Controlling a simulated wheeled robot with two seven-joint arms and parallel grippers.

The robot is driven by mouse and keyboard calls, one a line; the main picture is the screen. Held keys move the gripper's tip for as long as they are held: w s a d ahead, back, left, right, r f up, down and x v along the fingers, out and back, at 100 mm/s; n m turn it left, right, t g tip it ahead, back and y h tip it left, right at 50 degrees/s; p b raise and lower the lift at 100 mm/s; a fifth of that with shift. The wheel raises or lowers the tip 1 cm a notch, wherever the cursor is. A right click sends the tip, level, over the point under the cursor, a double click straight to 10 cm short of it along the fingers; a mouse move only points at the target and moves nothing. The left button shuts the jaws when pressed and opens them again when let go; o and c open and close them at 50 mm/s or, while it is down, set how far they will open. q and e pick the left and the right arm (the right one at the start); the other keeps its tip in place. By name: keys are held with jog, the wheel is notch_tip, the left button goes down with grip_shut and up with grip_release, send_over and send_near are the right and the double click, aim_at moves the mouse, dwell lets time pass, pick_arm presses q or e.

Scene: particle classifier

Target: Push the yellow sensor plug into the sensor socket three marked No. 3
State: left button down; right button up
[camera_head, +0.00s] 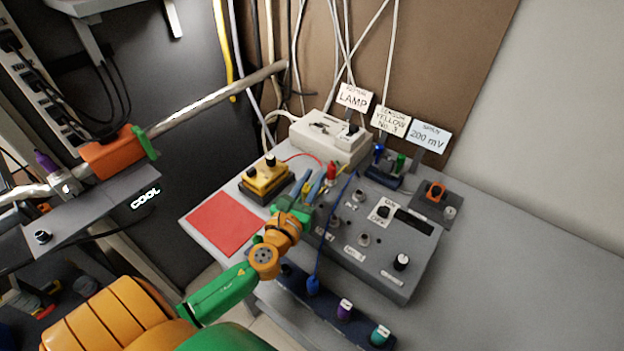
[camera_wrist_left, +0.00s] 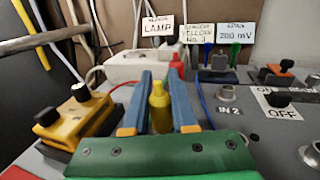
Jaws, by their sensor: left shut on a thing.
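My left gripper (camera_head: 316,180) reaches over the left edge of the grey socket box (camera_head: 392,278). Its blue fingers are shut on the yellow sensor plug (camera_wrist_left: 159,106), which stands upright between them in the left wrist view. The plug's lower end is hidden by the green gripper body. Metal sockets show on the box, one beside the IN 2 label (camera_wrist_left: 228,110) and one nearer at the right (camera_wrist_left: 312,153). I cannot make out which socket is No. 3. A card (camera_head: 389,121) reads sensor, yellow, No. 3. My right gripper is not in view.
A red plug (camera_head: 331,171) with a red cable stands just behind the gripper. A blue cable crosses the box to a blue plug (camera_head: 313,285) in the front rack. A yellow switch box (camera_head: 266,178) and red mat (camera_head: 225,223) lie left. The right tabletop is clear.

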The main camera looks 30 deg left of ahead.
pick_arm(q)
jog(key=shift+f+b, duration=0.3)
jog(key=shift+f, duration=0.1)
jog(key=c, duration=0.6)
grip_release()
jog(key=shift+c, duration=0.2)
notch_tip(320, 180, up, 4)
jog(key=p, duration=0.3)
jog(key=s+d+r+p, duration=0.4)
jog(key=s+d+r, duration=0.3)
jog(key=s, duration=0.5)
notch_tip(320, 180, up, 2)
jog(key=shift+r, duration=0.1)
